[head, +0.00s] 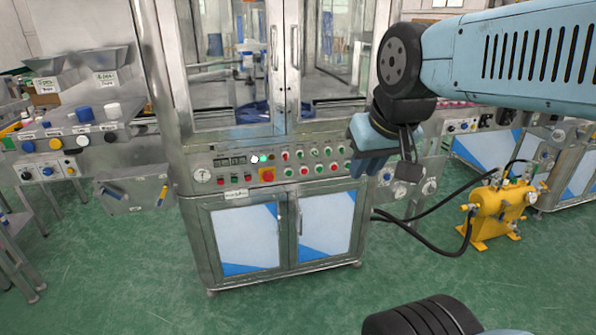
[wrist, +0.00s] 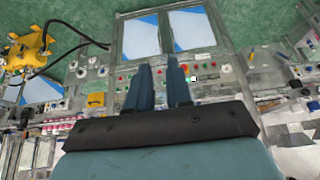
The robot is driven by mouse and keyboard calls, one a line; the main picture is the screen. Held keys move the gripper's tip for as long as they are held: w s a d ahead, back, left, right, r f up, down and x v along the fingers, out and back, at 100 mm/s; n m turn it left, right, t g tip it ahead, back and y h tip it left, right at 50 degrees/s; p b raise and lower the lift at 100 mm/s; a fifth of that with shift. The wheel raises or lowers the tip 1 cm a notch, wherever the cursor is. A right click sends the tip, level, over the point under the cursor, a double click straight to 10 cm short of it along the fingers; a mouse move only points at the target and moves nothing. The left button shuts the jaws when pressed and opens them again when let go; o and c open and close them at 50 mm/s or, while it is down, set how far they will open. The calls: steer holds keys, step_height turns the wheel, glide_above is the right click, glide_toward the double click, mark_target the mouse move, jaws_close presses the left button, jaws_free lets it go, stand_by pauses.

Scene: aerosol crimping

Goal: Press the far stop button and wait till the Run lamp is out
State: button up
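The steel machine has a control panel (head: 222,170) below its glass doors, with rows of small red and green buttons. I cannot tell which button is the far stop. My gripper (head: 371,165) hangs in front of the panel's right end. In the wrist view its two blue fingers (wrist: 159,66) stand a little apart with nothing between them, pointing toward the panel.
A yellow tank (head: 495,212) with black hoses stands on the floor at right. A bench with blue, white and black caps (head: 84,114) is at left. Cabinet doors (head: 328,228) lie below the panel.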

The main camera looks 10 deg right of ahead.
jaws_close()
stand_by(1.3)
